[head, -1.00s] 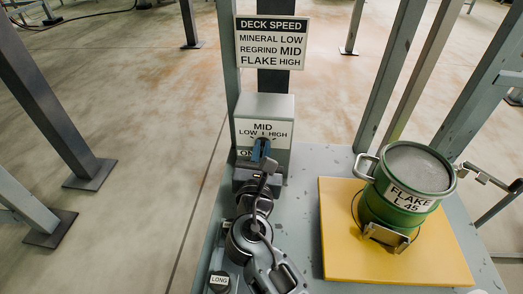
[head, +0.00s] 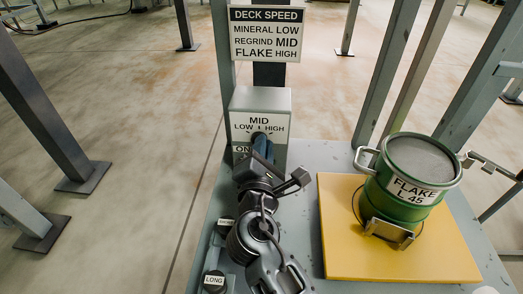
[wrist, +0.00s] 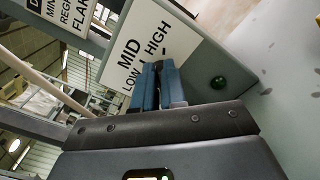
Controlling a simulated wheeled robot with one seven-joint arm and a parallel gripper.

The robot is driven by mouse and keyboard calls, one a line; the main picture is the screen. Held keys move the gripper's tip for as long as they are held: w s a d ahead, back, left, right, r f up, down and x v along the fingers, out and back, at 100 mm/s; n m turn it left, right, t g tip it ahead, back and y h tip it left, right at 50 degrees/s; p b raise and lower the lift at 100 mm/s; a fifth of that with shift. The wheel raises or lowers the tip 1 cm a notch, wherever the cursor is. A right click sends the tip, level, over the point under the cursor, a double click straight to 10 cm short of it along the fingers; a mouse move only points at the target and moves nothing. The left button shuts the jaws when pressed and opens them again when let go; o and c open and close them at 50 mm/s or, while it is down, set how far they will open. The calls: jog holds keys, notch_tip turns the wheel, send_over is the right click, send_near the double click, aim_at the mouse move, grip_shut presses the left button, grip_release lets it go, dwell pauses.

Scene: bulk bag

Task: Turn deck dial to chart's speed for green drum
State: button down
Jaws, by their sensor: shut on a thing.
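The speed chart (head: 268,34) reads mineral low, regrind mid, flake high. The green drum (head: 408,178) is labelled FLAKE L 45 and stands upright on a yellow plate. The control box (head: 261,104) has a face marked LOW, MID and HIGH, also seen close in the wrist view (wrist: 150,45). My gripper (head: 261,139) is at that face, its blue fingers (wrist: 158,84) shut on the deck dial just below the marks. The fingers hide the dial, so I cannot read its pointer.
The yellow plate (head: 335,255) lies on the grey deck, right of my arm. A round green part (wrist: 218,82) sits on the box beside the fingers. A knob labelled LONG (head: 213,281) is at the lower left. Steel posts stand around.

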jog(key=shift+d+f+m+b, duration=0.2)
jog(key=shift+m+b, duration=0.35)
jog(key=shift+m, duration=0.55)
jog(key=c, duration=1.2)
grip_release()
jog(key=shift+s, duration=0.1)
jog(key=s+p, duration=0.1)
jog(key=s, duration=0.6)
jog(key=shift+s+a, duration=0.2)
jog(key=shift+s, duration=0.15)
